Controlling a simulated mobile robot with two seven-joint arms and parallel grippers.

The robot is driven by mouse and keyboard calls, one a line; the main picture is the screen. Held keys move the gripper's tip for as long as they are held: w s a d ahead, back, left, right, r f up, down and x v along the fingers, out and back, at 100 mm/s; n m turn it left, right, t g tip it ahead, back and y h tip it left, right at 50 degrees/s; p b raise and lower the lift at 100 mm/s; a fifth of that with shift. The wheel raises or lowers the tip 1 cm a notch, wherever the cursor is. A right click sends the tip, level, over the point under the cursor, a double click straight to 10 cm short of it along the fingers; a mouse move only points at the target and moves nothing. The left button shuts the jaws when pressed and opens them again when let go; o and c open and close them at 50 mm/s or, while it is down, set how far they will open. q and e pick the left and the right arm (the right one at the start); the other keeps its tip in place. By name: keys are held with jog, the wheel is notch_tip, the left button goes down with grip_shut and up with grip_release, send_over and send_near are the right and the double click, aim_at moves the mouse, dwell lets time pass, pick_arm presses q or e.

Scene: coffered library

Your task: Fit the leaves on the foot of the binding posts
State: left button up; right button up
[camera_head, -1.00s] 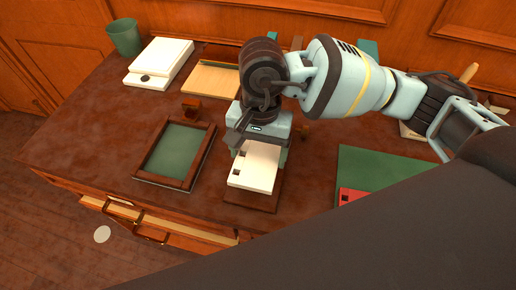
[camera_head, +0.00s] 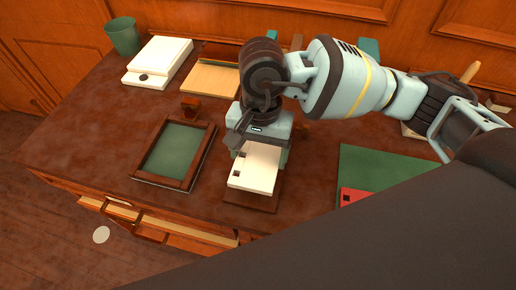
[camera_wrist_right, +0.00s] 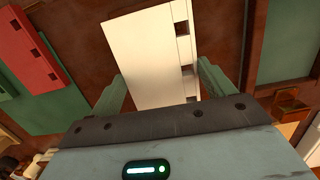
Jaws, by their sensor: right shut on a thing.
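The white leaves (camera_head: 252,168), seen as a flat block with small square holes along one edge, are in my right gripper (camera_head: 260,150). In the right wrist view the leaves (camera_wrist_right: 145,55) lie between the two green fingers of the gripper (camera_wrist_right: 160,72), with the holes along the right edge. A dark wooden base (camera_head: 250,202) shows under the leaves at the desk's front. The binding posts cannot be made out, and I cannot tell whether the leaves touch the base. My left gripper is not in view.
A framed green panel (camera_head: 176,150) lies left of the base. A green mat (camera_head: 385,168) with a red holed piece (camera_head: 350,196) lies to the right. A white device (camera_head: 165,58), a pale wooden tray (camera_head: 212,78) and a green cup (camera_head: 123,36) stand at the back left.

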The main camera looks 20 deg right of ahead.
aim_at(259, 157)
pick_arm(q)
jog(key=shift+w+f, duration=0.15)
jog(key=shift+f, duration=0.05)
pick_arm(e)
jog(key=shift+f, duration=0.35)
pick_arm(q)
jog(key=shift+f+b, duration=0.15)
jog(key=shift+b, duration=0.15)
pick_arm(e)
jog(key=shift+f, duration=0.15)
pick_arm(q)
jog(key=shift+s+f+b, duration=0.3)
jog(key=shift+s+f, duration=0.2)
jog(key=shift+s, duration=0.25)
pick_arm(e)
jog(key=shift+f, duration=0.45)
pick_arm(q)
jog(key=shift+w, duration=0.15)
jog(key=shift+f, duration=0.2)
pick_arm(e)
jog(key=shift+f, duration=0.25)
pick_arm(q)
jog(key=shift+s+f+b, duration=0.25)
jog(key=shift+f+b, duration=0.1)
jog(key=shift+b, duration=0.1)
pick_arm(e)
jog(key=shift+f, duration=0.35)
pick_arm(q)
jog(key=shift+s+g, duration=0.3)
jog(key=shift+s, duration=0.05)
